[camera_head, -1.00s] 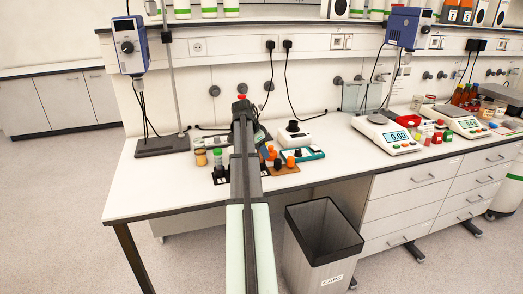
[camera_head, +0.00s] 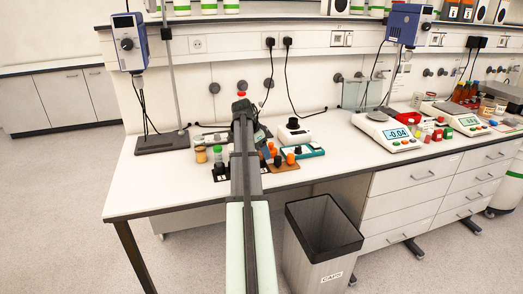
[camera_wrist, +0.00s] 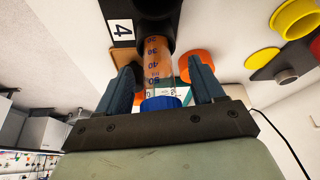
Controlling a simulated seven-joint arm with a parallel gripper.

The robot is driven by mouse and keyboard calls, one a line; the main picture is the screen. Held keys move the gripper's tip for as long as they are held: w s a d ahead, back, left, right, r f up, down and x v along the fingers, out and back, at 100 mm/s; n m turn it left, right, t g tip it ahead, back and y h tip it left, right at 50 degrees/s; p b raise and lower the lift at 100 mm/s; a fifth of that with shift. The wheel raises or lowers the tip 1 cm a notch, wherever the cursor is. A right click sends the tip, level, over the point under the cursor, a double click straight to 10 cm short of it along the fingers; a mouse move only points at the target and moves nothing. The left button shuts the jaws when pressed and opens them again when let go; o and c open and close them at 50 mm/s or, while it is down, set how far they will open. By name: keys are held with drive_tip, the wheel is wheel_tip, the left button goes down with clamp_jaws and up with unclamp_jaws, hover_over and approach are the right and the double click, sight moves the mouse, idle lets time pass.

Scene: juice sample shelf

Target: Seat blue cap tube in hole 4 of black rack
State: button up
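The blue cap tube (camera_wrist: 158,70) shows in the wrist view, a clear tube with orange-brown contents and printed marks. Its blue cap (camera_wrist: 161,104) is toward my gripper. Its far end goes into a dark round opening of the black rack (camera_wrist: 152,12), beside the white label 4 (camera_wrist: 122,29). How deep it sits is hidden. My gripper (camera_wrist: 163,82) has its two fingers on either side of the tube, with gaps visible between them and the tube. In the head view my arm hides the gripper and most of the rack (camera_head: 221,169).
An orange round object (camera_wrist: 197,64) is beside the right finger in the wrist view. Jars and a green-capped container (camera_head: 218,153) stand left of my arm, and orange-topped items (camera_head: 291,158) stand right. A bin (camera_head: 322,235) is in front of the bench.

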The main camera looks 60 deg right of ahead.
drive_tip(key=v, duration=1.3)
drive_tip(key=shift+a+r, duration=0.1)
drive_tip(key=shift+r, duration=0.25)
